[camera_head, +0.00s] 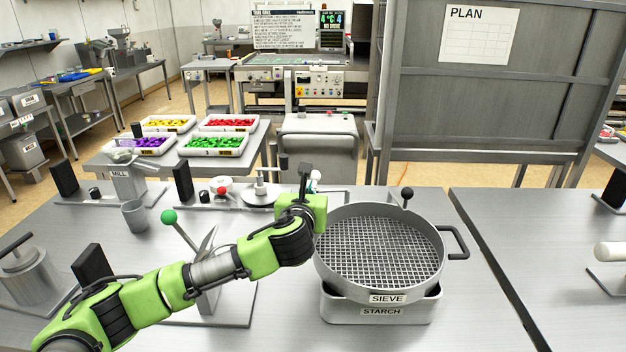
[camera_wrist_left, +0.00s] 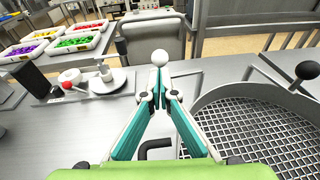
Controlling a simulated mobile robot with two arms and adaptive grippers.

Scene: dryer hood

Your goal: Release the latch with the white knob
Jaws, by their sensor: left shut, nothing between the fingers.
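A white knob (camera_wrist_left: 160,58) shows in the left wrist view, straight ahead of the fingertips of my left gripper (camera_wrist_left: 160,95). The two teal and white fingers come together just below the knob in the picture and hold nothing. I cannot tell whether they touch the knob or its stem. In the head view the white knob (camera_head: 315,174) shows small, just past my green left wrist, which hides most of the gripper. The latch itself is not clear in either view. My right gripper is not in view.
A round sieve (camera_head: 385,300) sits on the starch box (camera_head: 375,312) right of my left arm, with a black-knobbed lever (camera_head: 407,193) at its rim. A green-knobbed lever (camera_head: 169,217) stands left. A burner-like plate (camera_head: 258,195) and a mill (camera_head: 121,173) are behind my arm.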

